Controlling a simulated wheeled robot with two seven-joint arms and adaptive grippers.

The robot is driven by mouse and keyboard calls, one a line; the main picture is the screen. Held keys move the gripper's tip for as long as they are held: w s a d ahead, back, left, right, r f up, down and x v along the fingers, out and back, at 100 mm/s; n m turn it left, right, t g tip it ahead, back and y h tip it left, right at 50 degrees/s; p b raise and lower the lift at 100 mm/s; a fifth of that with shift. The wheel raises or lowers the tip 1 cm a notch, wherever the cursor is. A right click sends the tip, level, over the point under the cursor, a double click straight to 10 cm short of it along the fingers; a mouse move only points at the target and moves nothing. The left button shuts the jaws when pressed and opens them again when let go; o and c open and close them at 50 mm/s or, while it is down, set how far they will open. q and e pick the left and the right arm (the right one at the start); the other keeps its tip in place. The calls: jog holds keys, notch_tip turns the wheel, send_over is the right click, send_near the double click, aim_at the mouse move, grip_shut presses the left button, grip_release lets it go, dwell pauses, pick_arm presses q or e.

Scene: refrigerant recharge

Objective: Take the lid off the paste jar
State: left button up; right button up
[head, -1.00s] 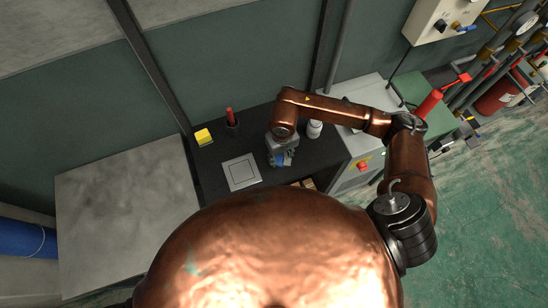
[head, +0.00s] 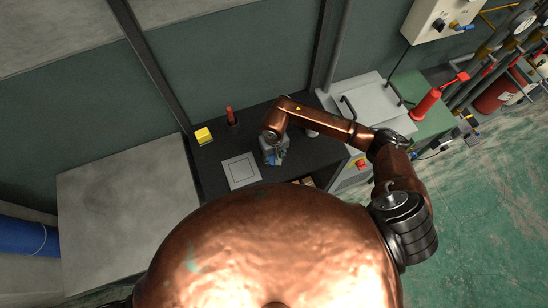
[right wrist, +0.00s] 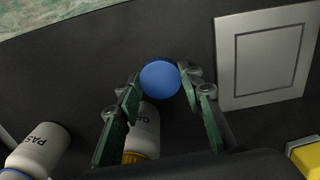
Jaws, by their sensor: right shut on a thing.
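My right gripper (head: 272,160) is low over the black tabletop (head: 215,155). In the right wrist view its two fingers (right wrist: 162,88) are shut on a round blue lid (right wrist: 160,80), held between the tips with dark surface around it. A white jar with letters starting "PAS" (right wrist: 38,148) lies at the lower left of that view, apart from the lid; its lower end is cut off, with a bit of blue at the edge. In the head view a white jar (head: 312,133) shows partly behind my right arm. My left gripper is not in view.
Another white jar (right wrist: 143,128) with a yellow cap shows between my fingers, partly hidden. A pale square plate with an outlined square (head: 240,171) lies left of the gripper. A yellow block (head: 203,136) and a red-handled item (head: 231,117) stand behind it.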

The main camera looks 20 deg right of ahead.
jog(key=o, duration=1.3)
jog(key=shift+f, duration=0.1)
